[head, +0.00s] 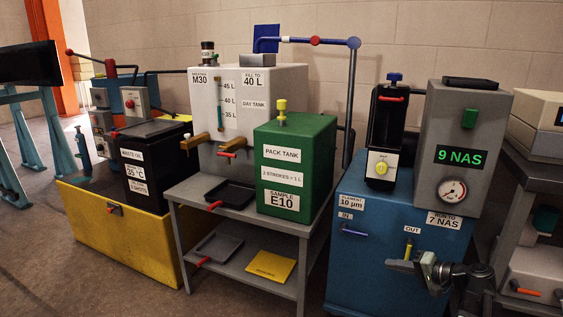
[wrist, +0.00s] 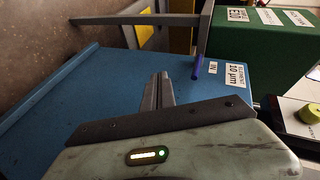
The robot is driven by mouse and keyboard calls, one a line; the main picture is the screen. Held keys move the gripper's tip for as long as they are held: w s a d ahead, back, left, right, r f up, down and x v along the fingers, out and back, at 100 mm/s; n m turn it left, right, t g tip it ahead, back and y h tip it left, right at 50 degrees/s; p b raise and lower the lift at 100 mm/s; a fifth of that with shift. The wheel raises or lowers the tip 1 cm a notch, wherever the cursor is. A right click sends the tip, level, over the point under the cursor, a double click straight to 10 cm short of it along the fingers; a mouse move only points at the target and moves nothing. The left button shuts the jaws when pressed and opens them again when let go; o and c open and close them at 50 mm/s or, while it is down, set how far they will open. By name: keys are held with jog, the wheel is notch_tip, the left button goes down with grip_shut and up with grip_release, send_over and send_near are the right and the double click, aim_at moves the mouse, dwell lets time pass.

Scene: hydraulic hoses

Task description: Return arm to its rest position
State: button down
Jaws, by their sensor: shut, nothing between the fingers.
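My gripper (head: 394,265) is in front of the blue filter unit (head: 372,275) at the lower right of the head view, below its OUT label. Its jaws point left and look shut and empty. In the wrist view the gripper (wrist: 158,82) shows its two fingers together, with the blue unit's face (wrist: 95,95) behind them. The blue handle (wrist: 197,67) by the IN label is just beyond and right of the fingertips in that view, apart from them. The same handle (head: 354,232) is left of the gripper in the head view.
A green pack tank (head: 295,150) and a day tank (head: 285,80) stand on a grey table (head: 185,190). A yellow base (head: 120,235) is at left. A grey unit reading 9 NAS (head: 445,115) tops the blue unit. A grey cart (head: 515,200) is at right. Some floor shows at lower left.

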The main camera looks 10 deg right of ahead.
jog(key=w+a+n+g+p, duration=0.1)
jog(key=a+n+g+p, duration=0.4)
jog(key=a, duration=1.8)
jog(key=s+a+f+n+g+h+p, duration=0.2)
jog(key=s+a+f+n+g+h, duration=0.25)
jog(key=a, duration=0.45)
jog(key=s+d+f+m+g+h, duration=0.1)
jog(key=s+d+f+m+h, duration=0.15)
jog(key=s+d+h, duration=0.4)
notch_tip(320, 180, up, 38)
jog(key=w+y+p, duration=0.2)
jog(key=p, duration=3.5)
jog(key=shift+d+f+y, duration=0.15)
jog(key=shift+d+y, duration=0.15)
jog(key=shift+d, duration=0.05)
